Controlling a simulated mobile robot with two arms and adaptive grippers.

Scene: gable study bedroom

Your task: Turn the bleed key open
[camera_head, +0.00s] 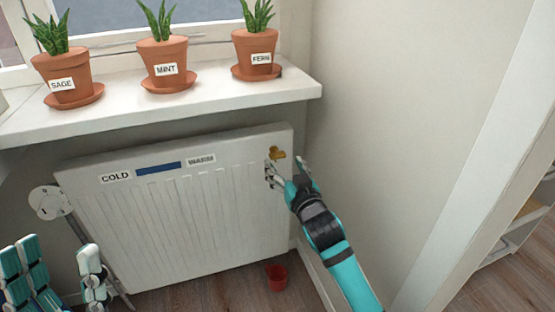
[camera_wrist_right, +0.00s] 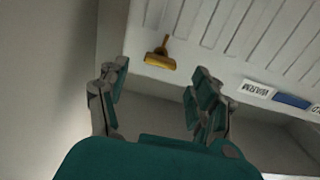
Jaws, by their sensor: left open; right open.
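The brass bleed key (camera_head: 277,153) sits at the upper right end of the white radiator (camera_head: 190,215). In the right wrist view the bleed key (camera_wrist_right: 160,60) shows as a yellow wing-shaped piece with a thin stem. My right gripper (camera_head: 287,172) is open just below and in front of the key in the head view. In the right wrist view its fingers (camera_wrist_right: 155,85) stand apart, with the key beyond and between them, and nothing is held. My left gripper (camera_head: 55,268) is open and empty at the lower left, in front of the radiator.
A red cup (camera_head: 276,277) stands on the floor below the radiator's right end. A white round valve dial (camera_head: 50,202) is at its left. Plants labelled SAGE (camera_head: 70,85), MINT (camera_head: 166,70) and FERN (camera_head: 260,58) stand on the sill (camera_head: 200,104) above. A bare wall (camera_head: 400,110) is at right.

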